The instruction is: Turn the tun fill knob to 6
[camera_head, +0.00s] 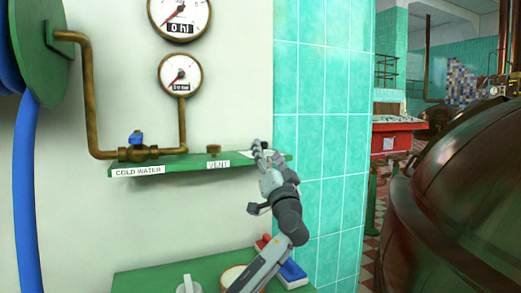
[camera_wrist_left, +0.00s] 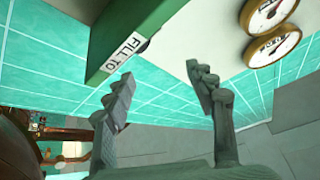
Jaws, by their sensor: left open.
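No knob marked as the tun fill knob can be made out. A white label reading "FILL TO" shows in the left wrist view (camera_wrist_left: 124,52), on the edge of the green shelf (camera_wrist_left: 128,22). In the head view, my left gripper (camera_head: 262,150) is at the right end of this green shelf (camera_head: 190,167), covering most of what is there. In the left wrist view, the fingers of my left gripper (camera_wrist_left: 165,90) are spread apart with nothing between them. My right gripper is not in view.
A brass valve with a blue handle (camera_head: 137,139) and a small brass knob (camera_head: 213,149) above "VENT" are on the shelf. Two gauges (camera_head: 180,75) hang above. A lower green panel (camera_head: 150,280) carries a grey knob (camera_head: 188,285). A copper vessel (camera_head: 450,210) stands right.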

